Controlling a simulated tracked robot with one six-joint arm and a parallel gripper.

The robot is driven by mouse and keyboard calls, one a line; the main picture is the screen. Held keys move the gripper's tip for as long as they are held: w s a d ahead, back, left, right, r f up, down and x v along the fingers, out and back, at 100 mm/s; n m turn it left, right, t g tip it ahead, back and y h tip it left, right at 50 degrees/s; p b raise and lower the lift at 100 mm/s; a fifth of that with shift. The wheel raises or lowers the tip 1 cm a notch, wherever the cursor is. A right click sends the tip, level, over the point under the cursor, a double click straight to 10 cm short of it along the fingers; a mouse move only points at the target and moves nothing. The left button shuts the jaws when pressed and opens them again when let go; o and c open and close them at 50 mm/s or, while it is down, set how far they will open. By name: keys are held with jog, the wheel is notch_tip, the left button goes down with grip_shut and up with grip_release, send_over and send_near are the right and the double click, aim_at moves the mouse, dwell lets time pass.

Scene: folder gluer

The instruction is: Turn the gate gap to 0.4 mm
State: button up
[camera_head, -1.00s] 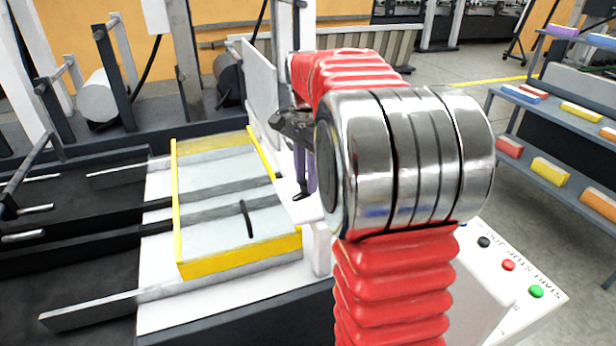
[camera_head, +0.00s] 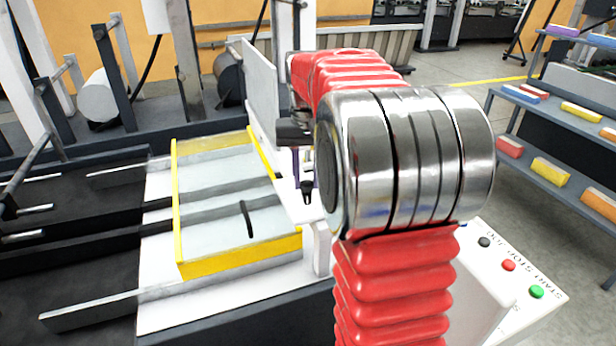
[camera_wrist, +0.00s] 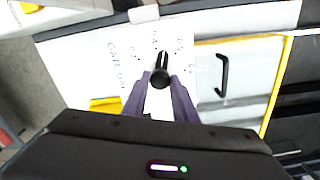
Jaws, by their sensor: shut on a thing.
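In the wrist view, a black knob (camera_wrist: 160,78) with a short bar shows over a white dial plate (camera_wrist: 118,62) printed with "GATE GAP" and a ring of marks. The marks are too small to read. My gripper (camera_wrist: 160,92) has its two purple fingers on either side of the knob and is shut on it. In the head view, my gripper (camera_head: 305,180) points down at the white plate beside the yellow-edged guard; the knob there is mostly hidden by the fingers and my arm.
A clear guard with yellow edges (camera_head: 240,251) and a black handle (camera_head: 248,219) stands left of the gripper. A white upright panel (camera_head: 262,90) rises behind. A button panel (camera_head: 508,265) is at the lower right, shelves (camera_head: 560,180) beyond it.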

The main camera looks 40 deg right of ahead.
aim_at(307, 182)
jog(key=shift+s+n, duration=0.1)
jog(key=shift+n, duration=1.5)
jog(key=shift+f, duration=0.1)
jog(key=o, duration=1)
jog(key=shift+o, duration=0.2)
jog(key=shift+r, duration=0.55)
notch_tip(307, 182, up, 13)
jog(key=shift+f, duration=0.1)
